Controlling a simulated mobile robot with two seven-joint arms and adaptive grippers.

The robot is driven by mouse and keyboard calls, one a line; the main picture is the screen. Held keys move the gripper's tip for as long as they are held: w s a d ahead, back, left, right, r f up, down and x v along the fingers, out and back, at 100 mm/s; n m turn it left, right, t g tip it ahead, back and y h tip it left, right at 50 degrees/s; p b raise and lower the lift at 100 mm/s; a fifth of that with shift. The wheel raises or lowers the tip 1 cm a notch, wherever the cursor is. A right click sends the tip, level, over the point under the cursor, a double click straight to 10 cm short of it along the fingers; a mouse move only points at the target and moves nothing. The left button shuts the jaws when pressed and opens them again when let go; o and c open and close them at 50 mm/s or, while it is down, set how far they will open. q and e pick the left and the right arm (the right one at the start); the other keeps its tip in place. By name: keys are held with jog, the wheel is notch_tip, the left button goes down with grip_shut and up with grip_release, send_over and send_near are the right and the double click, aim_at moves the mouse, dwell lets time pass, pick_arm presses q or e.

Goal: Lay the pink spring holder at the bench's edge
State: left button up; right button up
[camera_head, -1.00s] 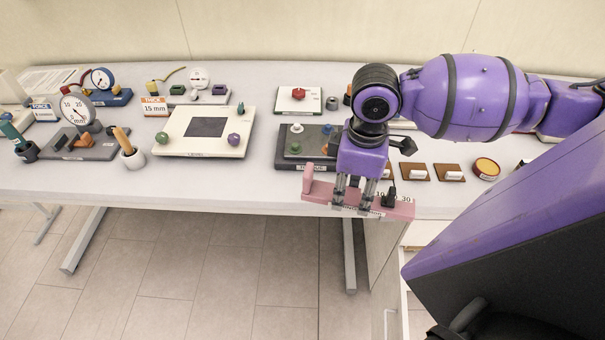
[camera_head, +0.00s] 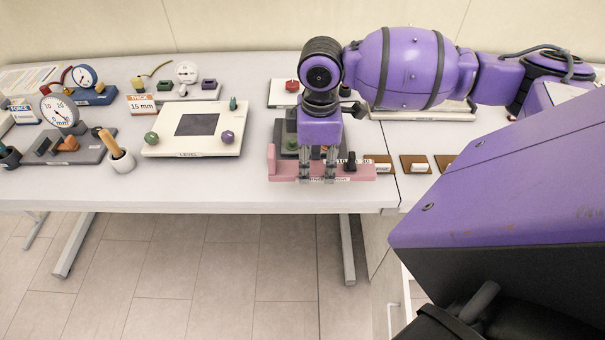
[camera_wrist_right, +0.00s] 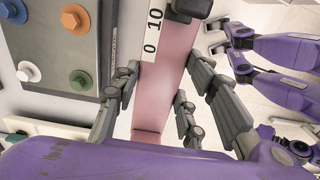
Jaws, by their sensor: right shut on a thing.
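The pink spring holder (camera_head: 358,173) is a long bar with a raised left end, a number scale and a dark knob near its right end. My right gripper (camera_head: 317,180) is shut on its middle from above. The bar lies lengthwise along the bench's front edge (camera_head: 230,208), a little behind it; I cannot tell whether it touches the top. In the right wrist view the holder (camera_wrist_right: 160,100) runs between the fingers of my right gripper (camera_wrist_right: 158,105). What looks like my left gripper (camera_wrist_right: 212,42) shows at that view's right; its opening is unclear.
A dark board (camera_head: 285,135) with coloured knobs stands right behind the holder. A white level plate (camera_head: 165,142) and a pot with a wooden handle (camera_head: 122,162) stand to the left. Small brown blocks (camera_head: 415,165) lie to the right.

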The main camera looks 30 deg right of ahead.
aim_at(305, 186)
jog(key=w+f, duration=0.1)
jog(key=w+a+f, duration=0.1)
jog(key=shift+w+f, duration=0.15)
jog(key=shift+f, duration=0.25)
jog(key=shift+w+a+f, duration=0.1)
jog(key=shift+f, duration=0.8)
jog(key=shift+w+a+f, duration=0.1)
jog(key=shift+f, duration=0.75)
jog(key=shift+f, duration=0.2)
jog(key=o, duration=1.4)
jog(key=shift+c, duration=0.2)
notch_tip(305, 186, up, 12)
jog(key=shift+r, duration=0.15)
